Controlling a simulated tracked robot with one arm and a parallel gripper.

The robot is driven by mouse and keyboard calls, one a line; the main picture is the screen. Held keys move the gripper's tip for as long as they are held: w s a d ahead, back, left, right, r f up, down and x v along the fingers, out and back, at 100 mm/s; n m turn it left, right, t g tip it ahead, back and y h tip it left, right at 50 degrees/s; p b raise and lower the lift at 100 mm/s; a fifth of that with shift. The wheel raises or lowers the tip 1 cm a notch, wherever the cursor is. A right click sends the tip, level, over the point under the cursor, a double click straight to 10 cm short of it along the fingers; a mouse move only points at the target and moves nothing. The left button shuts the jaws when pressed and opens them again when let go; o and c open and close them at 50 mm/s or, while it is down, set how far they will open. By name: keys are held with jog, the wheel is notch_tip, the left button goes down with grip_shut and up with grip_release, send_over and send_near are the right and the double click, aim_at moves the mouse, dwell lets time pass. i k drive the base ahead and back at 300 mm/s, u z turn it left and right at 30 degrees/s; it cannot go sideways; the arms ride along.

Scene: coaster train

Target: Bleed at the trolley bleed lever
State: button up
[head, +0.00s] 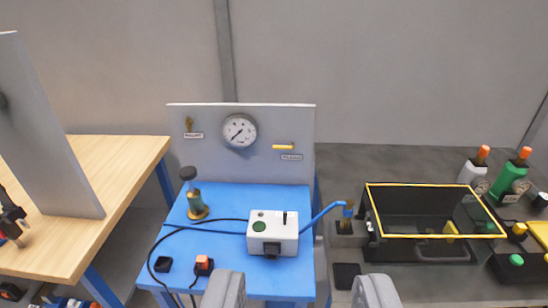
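A blue trolley (220,194) stands ahead with an upright grey panel (220,170) at its back. A short yellow lever (284,146) lies level on the panel's right side, above a small label (291,157) too small to read surely. A round white pressure gauge (239,131) sits left of the lever, its needle too fine to read surely. A brass fitting (189,123) with its own label is at the panel's upper left. My gripper (300,291) shows at the bottom edge, its two grey fingers wide apart and nothing visible between them, well short of the panel.
A white box (272,234) with a green button and a black-knobbed brass valve (194,195) stand on the trolley, with black cables and a blue hose (322,216). A wooden bench (110,158) is left. A yellow-rimmed black bin (435,185) and bottles (511,178) are right.

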aim_at(292, 146)
jog(key=u, duration=0.3)
jog(key=i, duration=0.85)
jog(key=u, duration=0.2)
